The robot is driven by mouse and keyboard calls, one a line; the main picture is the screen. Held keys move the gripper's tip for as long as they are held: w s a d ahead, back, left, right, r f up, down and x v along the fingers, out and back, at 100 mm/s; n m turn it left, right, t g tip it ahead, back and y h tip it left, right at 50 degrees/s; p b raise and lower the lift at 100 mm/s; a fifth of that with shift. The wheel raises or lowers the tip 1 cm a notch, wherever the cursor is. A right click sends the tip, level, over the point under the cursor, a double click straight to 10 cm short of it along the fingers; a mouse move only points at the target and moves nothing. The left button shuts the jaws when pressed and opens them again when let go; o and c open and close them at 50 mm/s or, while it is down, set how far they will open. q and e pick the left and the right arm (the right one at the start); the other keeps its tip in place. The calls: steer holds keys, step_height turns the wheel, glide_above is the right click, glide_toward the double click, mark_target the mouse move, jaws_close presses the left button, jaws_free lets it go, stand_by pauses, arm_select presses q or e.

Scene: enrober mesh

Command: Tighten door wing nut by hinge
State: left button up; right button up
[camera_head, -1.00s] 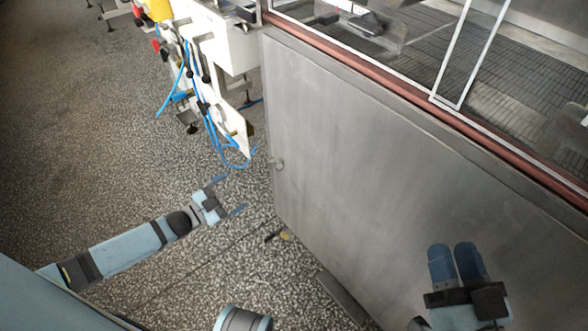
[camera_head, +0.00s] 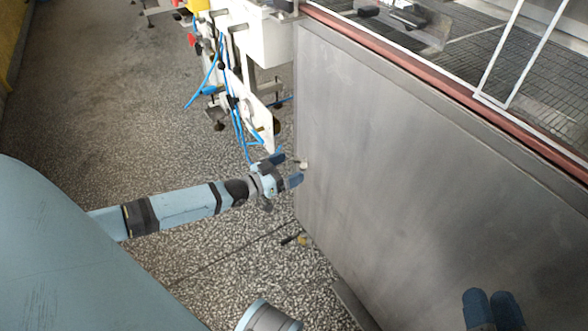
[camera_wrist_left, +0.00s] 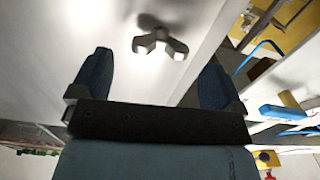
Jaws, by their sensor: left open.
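The wing nut (camera_head: 303,165) is a small metal piece on the grey door panel (camera_head: 400,170), close to its left edge. In the left wrist view the wing nut (camera_wrist_left: 160,42) shows its spread wings, beyond the fingertips and roughly between them. My left gripper (camera_head: 288,169) is open with its blue fingers pointing at the wing nut; it also shows in the left wrist view (camera_wrist_left: 155,78). Nothing is held between its fingers, and a gap to the nut seems to remain. My right gripper (camera_head: 492,305) is at the lower right in front of the panel, its two fingers side by side, its body cut off.
White machine parts with blue hoses (camera_head: 240,120) stand just left of the panel, close to my left gripper. A mesh belt (camera_head: 470,60) lies above the panel behind a red-brown rail. The speckled floor (camera_head: 130,120) at left is open.

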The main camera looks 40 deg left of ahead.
mark_target(301, 163)
arm_select(q)
steer(key=shift+x, duration=1.1)
arm_select(e)
steer(key=shift+f+g, duration=0.3)
steer(key=shift+f, duration=0.3)
arm_select(q)
steer(key=c, duration=0.9)
steer(key=shift+r+m+p, duration=0.2)
steer(key=shift+m+p, duration=0.2)
steer(key=shift+p, duration=0.1)
steer(key=shift+c, duration=0.2)
steer(key=shift+f, duration=0.2)
steer(key=o, duration=0.9)
arm_select(e)
step_height(301, 163, up, 2)
steer(key=shift+r+t, duration=0.1)
steer(key=shift+t, duration=0.4)
arm_select(q)
steer(key=shift+o, duration=0.2)
arm_select(e)
steer(key=shift+r, duration=0.1)
